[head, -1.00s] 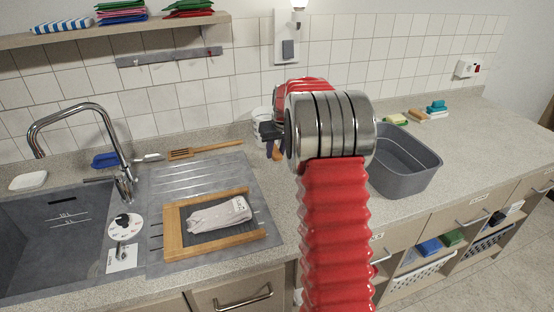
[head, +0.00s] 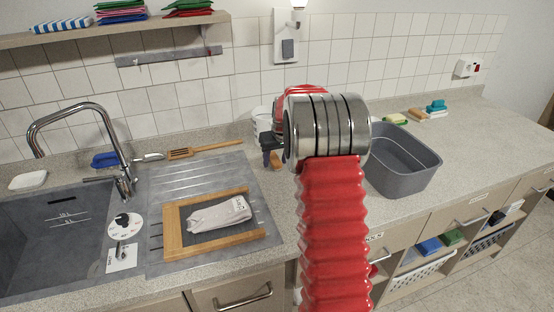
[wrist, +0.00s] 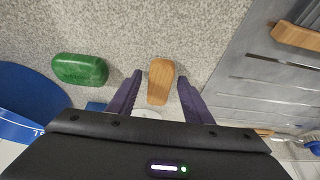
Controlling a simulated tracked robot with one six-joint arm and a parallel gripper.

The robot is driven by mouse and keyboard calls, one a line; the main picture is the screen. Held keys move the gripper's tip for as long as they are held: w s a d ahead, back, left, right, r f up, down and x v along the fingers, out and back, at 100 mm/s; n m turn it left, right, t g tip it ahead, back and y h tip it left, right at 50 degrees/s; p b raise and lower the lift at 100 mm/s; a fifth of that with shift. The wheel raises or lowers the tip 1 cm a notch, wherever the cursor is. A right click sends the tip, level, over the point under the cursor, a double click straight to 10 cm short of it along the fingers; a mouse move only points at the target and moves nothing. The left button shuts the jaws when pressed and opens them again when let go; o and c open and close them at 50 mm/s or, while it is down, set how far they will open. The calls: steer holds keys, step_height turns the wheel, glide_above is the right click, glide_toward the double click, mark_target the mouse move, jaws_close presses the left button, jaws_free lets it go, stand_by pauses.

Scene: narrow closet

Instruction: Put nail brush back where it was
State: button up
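A wooden, rounded block, probably the nail brush (wrist: 160,82), lies on the speckled counter between my fingers in the wrist view; no bristles show. In the head view its brown end (head: 276,161) shows just below my gripper (head: 268,143), right of the draining board. My gripper (wrist: 160,77) is open. Its two dark purple fingers stand one on each side of the block, with a visible gap to each side. The height of the fingertips above the counter is hard to tell.
A green soap-like block (wrist: 80,68) and a blue round thing (wrist: 30,100) lie left in the wrist view. The draining board (head: 255,180) holds a wooden frame (head: 172,232) with a cloth. A grey basin (head: 405,182) stands right of my arm. A white container (head: 261,113) stands behind.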

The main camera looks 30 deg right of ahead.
steer(key=shift+r, duration=0.1)
steer(key=v, duration=1.2)
steer(key=shift+a, duration=0.15)
stand_by(0.6)
